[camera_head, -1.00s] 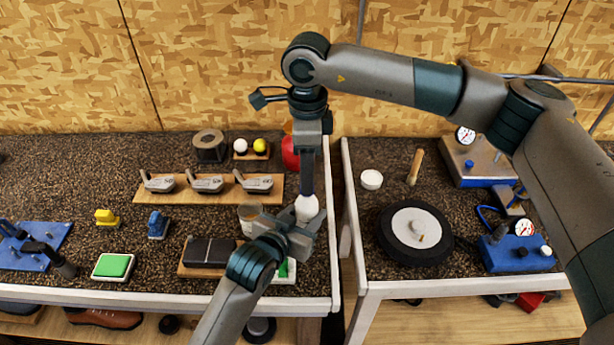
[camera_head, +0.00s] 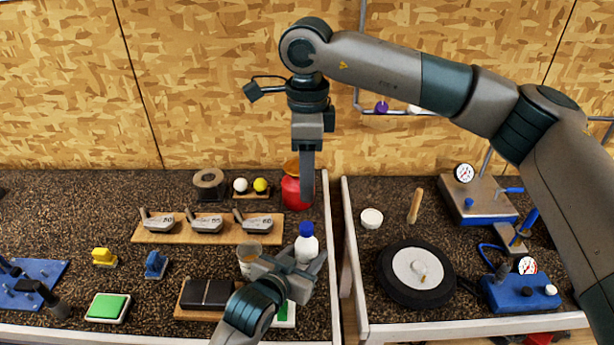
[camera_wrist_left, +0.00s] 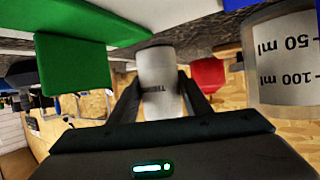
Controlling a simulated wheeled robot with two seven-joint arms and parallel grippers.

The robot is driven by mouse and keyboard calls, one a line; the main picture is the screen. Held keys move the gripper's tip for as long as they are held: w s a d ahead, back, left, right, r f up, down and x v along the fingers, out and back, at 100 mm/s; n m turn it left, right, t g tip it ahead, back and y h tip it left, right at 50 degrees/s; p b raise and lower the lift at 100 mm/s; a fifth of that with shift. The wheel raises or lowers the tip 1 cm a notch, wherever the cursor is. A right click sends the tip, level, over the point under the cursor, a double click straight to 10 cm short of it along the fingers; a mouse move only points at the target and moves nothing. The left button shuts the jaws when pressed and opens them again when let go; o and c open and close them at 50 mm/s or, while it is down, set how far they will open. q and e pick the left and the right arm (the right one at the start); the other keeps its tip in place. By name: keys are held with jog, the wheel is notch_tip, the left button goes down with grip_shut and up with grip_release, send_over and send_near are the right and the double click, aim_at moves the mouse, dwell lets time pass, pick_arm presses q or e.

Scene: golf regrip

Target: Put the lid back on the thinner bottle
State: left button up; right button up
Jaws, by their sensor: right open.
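The thinner bottle (camera_head: 306,248) is white and stands upright near the right edge of the left bench. A blue lid (camera_head: 306,229) sits on its top; how firmly it is seated cannot be told. My left gripper (camera_head: 303,268) is around the bottle's body, fingers on both sides. In the left wrist view, which is upside down, the labelled bottle (camera_wrist_left: 160,85) is between the fingers, apparently touching both; its top is hidden. My right gripper (camera_head: 307,194) is open and empty, pointing down above and behind the bottle, clear of the lid.
A measuring cup (camera_head: 250,256) stands close left of the bottle, and a red container (camera_head: 292,192) behind it. Club heads on a wooden rack (camera_head: 207,228) lie further left. A gap separates this bench from the right one, which holds a black wheel (camera_head: 411,274).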

pick_arm(q)
jog(key=o, duration=0.3)
jog(key=shift+s+a+r, duration=0.25)
jog(key=shift+s+a, duration=0.05)
jog(key=shift+s, duration=0.3)
jog(key=b+v, duration=0.2)
jog(key=v, duration=1.1)
jog(key=shift+s+r, duration=0.1)
jog(key=shift+r, duration=0.05)
jog(key=shift+s+a+r+p, duration=0.25)
jog(key=shift+r+p, duration=0.1)
jog(key=shift+p, duration=0.5)
jog(key=shift+p+v, duration=0.9)
jog(key=shift+p, duration=0.1)
jog(key=shift+s+f, duration=0.1)
jog(key=shift+f, duration=0.05)
jog(key=shift+s, duration=0.1)
